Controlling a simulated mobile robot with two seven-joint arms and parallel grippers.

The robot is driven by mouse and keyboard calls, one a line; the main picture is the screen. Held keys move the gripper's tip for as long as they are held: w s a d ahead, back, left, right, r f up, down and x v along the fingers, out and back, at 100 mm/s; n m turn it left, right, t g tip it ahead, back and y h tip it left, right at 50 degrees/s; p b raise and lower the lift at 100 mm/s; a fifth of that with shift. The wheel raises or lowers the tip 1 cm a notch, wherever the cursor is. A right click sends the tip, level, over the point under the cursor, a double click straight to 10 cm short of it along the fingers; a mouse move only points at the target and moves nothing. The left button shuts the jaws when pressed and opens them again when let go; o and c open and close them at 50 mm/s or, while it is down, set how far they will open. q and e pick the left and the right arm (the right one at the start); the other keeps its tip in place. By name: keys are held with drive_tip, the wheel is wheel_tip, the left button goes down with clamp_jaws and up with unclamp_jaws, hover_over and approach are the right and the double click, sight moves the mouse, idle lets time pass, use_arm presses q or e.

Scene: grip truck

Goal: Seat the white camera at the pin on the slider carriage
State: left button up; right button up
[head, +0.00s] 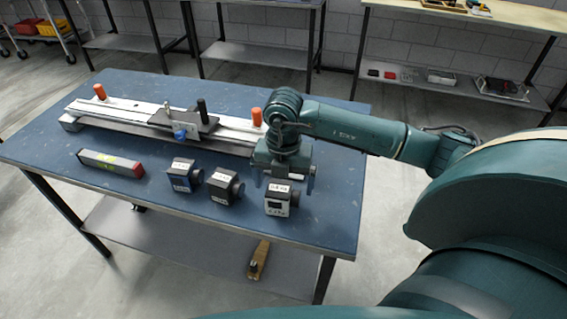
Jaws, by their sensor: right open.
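The white camera (276,207), a small box with a pale front and a label on top, stands on the blue table near its front right. My right gripper (284,181) points down just behind and above it, fingers spread; whether they reach around the camera I cannot tell. The slider rail (95,107) lies along the back of the table with orange knobs at its ends. Its dark carriage (210,126) sits near mid-rail, with a small upright pin (167,108), a black handle (202,106) and a blue knob (180,132). My left gripper is out of view.
A blue camera (181,176) and a black camera (222,188) stand left of the white one. A grey bar with a red end (110,163) lies at the left.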

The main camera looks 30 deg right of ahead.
sight(283, 189)
drive_tip(key=shift+f, duration=2.4)
drive_tip(key=shift+c, duration=0.6)
drive_tip(key=c, duration=1.4)
drive_tip(key=o, duration=0.9)
drive_tip(key=shift+c, duration=0.2)
drive_tip(key=c, duration=0.4)
drive_tip(key=shift+r+p, duration=1)
drive_tip(key=shift+r, duration=0.3)
